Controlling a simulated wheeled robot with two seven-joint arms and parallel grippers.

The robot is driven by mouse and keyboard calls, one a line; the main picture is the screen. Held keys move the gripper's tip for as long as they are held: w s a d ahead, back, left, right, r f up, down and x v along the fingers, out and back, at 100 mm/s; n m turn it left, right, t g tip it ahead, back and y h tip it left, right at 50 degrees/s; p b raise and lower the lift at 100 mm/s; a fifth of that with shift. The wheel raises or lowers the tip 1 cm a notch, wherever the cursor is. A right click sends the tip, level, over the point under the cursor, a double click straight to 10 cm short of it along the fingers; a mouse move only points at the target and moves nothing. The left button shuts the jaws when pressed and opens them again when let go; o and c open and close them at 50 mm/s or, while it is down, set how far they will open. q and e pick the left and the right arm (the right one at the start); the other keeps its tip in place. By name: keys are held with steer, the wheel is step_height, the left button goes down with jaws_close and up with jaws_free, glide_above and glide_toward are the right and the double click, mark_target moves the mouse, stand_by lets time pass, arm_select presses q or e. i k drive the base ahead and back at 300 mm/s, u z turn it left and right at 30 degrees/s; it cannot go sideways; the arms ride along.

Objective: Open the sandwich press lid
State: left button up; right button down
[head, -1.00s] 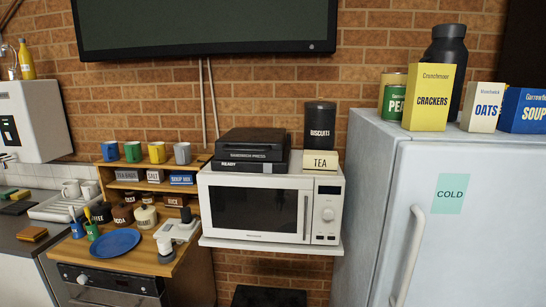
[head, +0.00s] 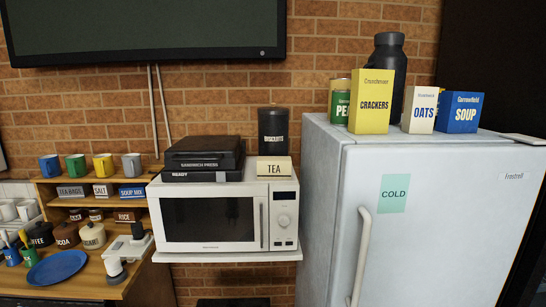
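The sandwich press (head: 204,152) is a black, flat appliance in the head view. Its lid looks closed. It sits on a dark base labelled READY (head: 196,175), on top of the white microwave (head: 212,218). Neither of my grippers shows in the view.
A black biscuits tin (head: 272,132) and a TEA box (head: 274,166) stand right of the press on the microwave. The microwave rests on a white wall shelf (head: 228,257). A tall fridge (head: 440,220) stands close on the right. A wooden counter with mugs and jars is at left.

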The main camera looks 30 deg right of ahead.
mark_target(192, 152)
steer(key=z, duration=0.9)
steer(key=i, duration=1)
steer(key=z, duration=0.05)
